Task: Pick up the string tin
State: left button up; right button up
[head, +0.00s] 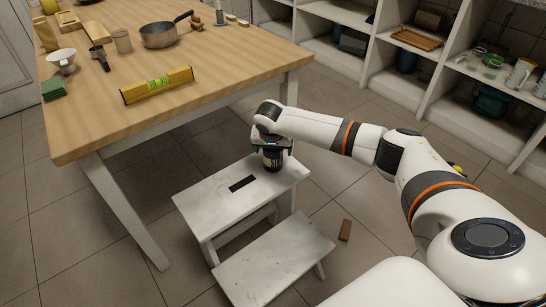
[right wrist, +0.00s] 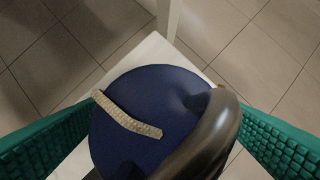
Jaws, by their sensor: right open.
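The string tin (head: 271,160), dark with pale lettering on its side, stands upright on the top step of a white step stool (head: 205,207). In the right wrist view its round blue top (right wrist: 150,85) fills the middle, with a short piece of pale string (right wrist: 128,117) on it and a dark glossy curved piece (right wrist: 208,135) across its right side. My right gripper (head: 272,147) is directly above and around the tin's top. Its green-padded fingers are open, one on each side of the tin; whether either touches it I cannot tell. My left gripper is not in view.
White shelves (head: 400,85) line the back right. A small brown block (head: 345,230) lies on the tiled floor beside the stool.

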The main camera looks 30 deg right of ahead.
jog(key=c, duration=1.1)
